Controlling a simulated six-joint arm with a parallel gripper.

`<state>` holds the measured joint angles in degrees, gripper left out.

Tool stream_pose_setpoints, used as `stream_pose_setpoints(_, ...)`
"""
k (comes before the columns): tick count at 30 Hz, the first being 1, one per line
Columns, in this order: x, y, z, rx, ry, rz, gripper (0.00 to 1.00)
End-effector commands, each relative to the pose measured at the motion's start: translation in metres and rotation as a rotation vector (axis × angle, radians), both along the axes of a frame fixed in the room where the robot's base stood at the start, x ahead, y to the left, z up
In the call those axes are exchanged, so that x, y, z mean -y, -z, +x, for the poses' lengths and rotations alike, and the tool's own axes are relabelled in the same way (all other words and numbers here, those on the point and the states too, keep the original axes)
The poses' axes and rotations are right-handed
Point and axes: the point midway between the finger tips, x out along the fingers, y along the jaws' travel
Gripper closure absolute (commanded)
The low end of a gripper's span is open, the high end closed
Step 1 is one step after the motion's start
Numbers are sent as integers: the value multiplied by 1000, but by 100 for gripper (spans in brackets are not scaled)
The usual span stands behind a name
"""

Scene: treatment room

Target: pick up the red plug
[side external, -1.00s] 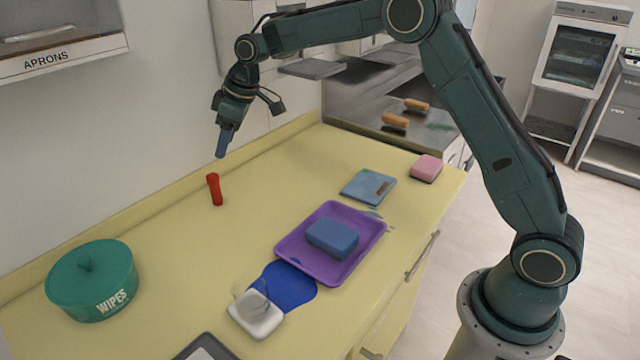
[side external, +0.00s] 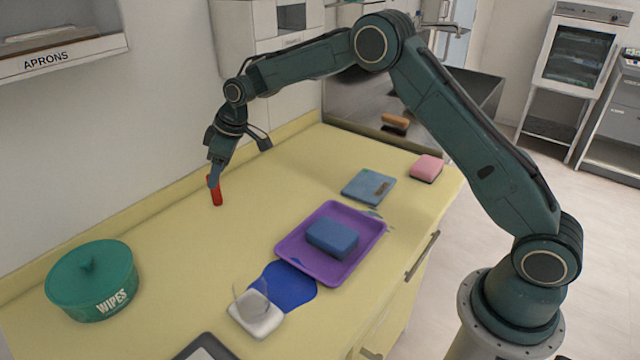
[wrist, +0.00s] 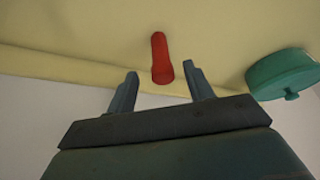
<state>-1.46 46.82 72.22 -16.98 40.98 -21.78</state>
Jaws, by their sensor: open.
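The red plug (side external: 217,191) stands upright on the yellow counter near the wall side. It also shows in the wrist view (wrist: 161,60), between and a little beyond my two fingertips. My gripper (side external: 214,178) points down at the plug, and its fingers overlap the plug's top in the side view. In the wrist view my gripper (wrist: 160,82) is open, with one finger on each side of the plug and visible gaps. Nothing is held.
A green wipes tub (side external: 92,281) stands at the left. A purple tray (side external: 290,247) holds a blue block (side external: 332,238). A blue-grey pad (side external: 368,187), a pink sponge (side external: 426,168) and a white dish with a clear cup (side external: 256,318) are farther right. The counter (side external: 180,260) around the plug is clear.

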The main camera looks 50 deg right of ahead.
Motion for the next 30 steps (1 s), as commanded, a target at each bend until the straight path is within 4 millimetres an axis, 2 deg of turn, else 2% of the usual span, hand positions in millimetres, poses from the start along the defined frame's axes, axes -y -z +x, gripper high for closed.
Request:
stream_pose_setpoints(7,-2,8,1,-1,0,0,48)
stream_pose_setpoints(19,-11,46,11,-1,-1,0,48)
stream_pose_setpoints(30,-12,49,12,0,0,0,48)
